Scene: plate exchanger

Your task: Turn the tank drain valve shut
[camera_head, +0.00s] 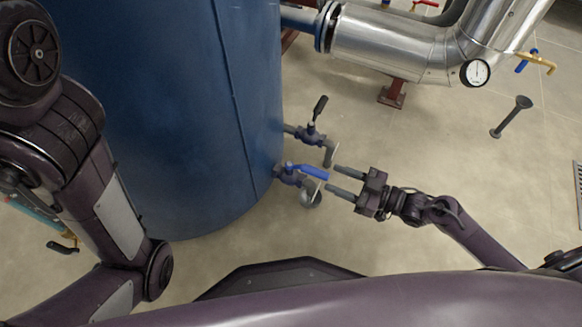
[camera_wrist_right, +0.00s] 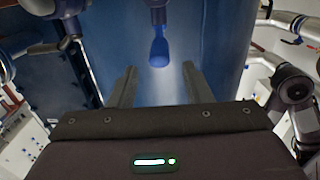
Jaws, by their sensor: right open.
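The blue tank (camera_head: 190,110) fills the left of the head view. Low on its right side sits a valve with a blue lever (camera_head: 314,172), which points right toward my right gripper. A second valve with an upright black lever (camera_head: 320,107) stands just behind it. No label shows which is the drain valve. My right gripper (camera_head: 332,178) is open, its fingertips close to the blue lever's end. In the right wrist view the blue lever (camera_wrist_right: 159,50) hangs ahead of the gap between the open fingers (camera_wrist_right: 160,85); contact cannot be told. My left gripper is out of view.
A silver insulated pipe (camera_head: 390,50) with a round gauge (camera_head: 477,72) runs at the top. The floor (camera_head: 430,150) around my right arm is mostly clear.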

